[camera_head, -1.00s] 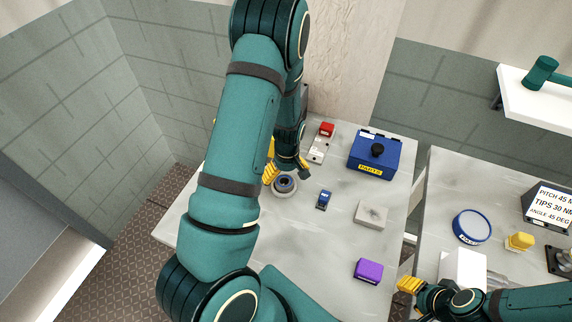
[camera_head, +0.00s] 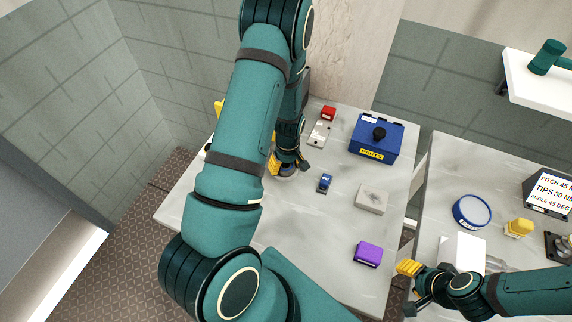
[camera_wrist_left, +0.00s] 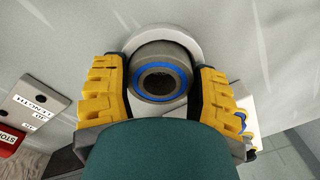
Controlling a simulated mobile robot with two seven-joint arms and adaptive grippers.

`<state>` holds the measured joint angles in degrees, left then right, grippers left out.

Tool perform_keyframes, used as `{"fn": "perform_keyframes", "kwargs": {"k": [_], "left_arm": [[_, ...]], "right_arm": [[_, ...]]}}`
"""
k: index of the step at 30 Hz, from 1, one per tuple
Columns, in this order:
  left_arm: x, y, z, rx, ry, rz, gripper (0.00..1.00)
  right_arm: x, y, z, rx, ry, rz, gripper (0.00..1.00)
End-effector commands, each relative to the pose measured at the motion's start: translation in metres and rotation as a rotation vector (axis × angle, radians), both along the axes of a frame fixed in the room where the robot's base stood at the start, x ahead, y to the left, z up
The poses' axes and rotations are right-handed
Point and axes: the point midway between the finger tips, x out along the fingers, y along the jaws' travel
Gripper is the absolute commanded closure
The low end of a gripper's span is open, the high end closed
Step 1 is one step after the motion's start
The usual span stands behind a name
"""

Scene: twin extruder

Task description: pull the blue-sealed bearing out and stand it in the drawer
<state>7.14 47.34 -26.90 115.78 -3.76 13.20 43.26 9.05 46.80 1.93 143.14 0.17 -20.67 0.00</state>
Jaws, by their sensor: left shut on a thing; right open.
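The blue-sealed bearing (camera_wrist_left: 160,80) is a grey ring with a blue band around a dark bore. It sits between the yellow-padded fingers of my left gripper (camera_wrist_left: 158,92), which is shut on it. A pale round housing (camera_wrist_left: 165,33) shows behind the bearing; I cannot tell whether the bearing is still seated in it. In the head view my left gripper (camera_head: 287,168) is low over the left table and mostly hides the bearing. My right gripper (camera_head: 410,285) is open and empty at the lower right. I see no open drawer.
A blue PARTS box (camera_head: 376,138) with a black knob stands at the table's back right. A small blue item (camera_head: 325,183), a grey block (camera_head: 371,198), a purple block (camera_head: 368,254) and a red-topped switch plate (camera_head: 320,134) surround clear table space. A gap separates the right table.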

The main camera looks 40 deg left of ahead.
Motion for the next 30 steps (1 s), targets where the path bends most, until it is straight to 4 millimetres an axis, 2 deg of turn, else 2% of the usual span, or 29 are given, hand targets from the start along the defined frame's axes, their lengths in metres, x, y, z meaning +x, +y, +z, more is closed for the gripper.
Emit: {"fn": "perform_keyframes", "kwargs": {"k": [1, 4, 11, 30], "left_arm": [[-0.001, 0.000, 0.000, 0.000, 0.001, 0.000, 0.46], [-0.001, 0.000, 0.000, 0.000, 0.002, 0.000, 0.81], [-0.001, 0.000, 0.002, -0.001, 0.003, 0.000, 0.82], [0.000, 0.000, 0.026, 0.000, 0.001, 0.000, 0.82]], "right_arm": [[0.000, 0.000, 0.000, 0.000, 0.000, 0.000, 0.53], [0.000, 0.000, 0.000, 0.000, 0.000, 0.000, 0.53], [0.000, 0.000, 0.002, 0.000, 0.000, 0.000, 0.53], [0.000, 0.000, 0.018, 0.000, 0.000, 0.000, 0.53]]}}
